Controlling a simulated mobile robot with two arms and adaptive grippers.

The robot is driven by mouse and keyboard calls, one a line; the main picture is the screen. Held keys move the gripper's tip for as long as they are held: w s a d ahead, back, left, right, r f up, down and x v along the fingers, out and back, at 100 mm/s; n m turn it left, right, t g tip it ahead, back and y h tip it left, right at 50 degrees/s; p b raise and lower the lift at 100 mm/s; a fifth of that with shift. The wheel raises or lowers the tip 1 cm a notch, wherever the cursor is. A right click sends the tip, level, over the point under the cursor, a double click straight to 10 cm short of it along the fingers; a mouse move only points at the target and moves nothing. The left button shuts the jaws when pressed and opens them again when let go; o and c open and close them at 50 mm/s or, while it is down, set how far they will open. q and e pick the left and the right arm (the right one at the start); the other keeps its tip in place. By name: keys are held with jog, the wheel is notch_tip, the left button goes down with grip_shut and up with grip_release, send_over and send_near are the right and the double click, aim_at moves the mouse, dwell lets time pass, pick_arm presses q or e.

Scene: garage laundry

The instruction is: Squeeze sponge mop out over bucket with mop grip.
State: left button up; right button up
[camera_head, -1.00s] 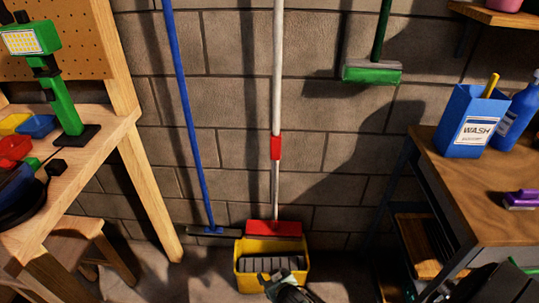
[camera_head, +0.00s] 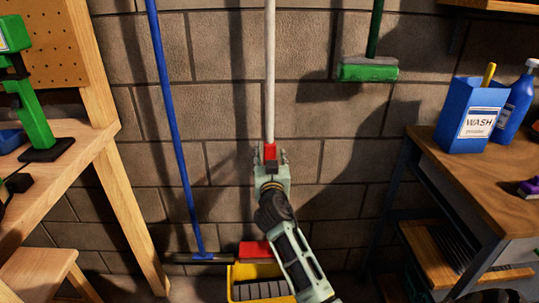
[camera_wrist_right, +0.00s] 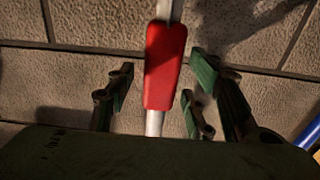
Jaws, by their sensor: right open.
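The sponge mop stands upright against the block wall, with a white pole (camera_head: 270,75) and a red mop grip (camera_head: 270,151) partway down it. Its red head (camera_head: 256,250) is at the yellow bucket (camera_head: 232,283), above grey slats. My right gripper (camera_head: 270,158) is open at the height of the red grip. In the right wrist view the red grip (camera_wrist_right: 165,65) lies between the open fingers (camera_wrist_right: 155,95), with gaps on both sides. My arm hides part of the lower pole and the bucket's right side. My left gripper is not in view.
A blue-handled squeegee (camera_head: 178,130) leans left of the mop. A green broom (camera_head: 368,71) hangs on the wall to the right. A wooden workbench (camera_head: 75,140) stands left, and a table (camera_head: 480,180) with a blue wash box (camera_head: 468,117) stands right.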

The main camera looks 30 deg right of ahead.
jog(key=shift+x, duration=1.05)
jog(key=shift+a, duration=0.1)
grip_shut()
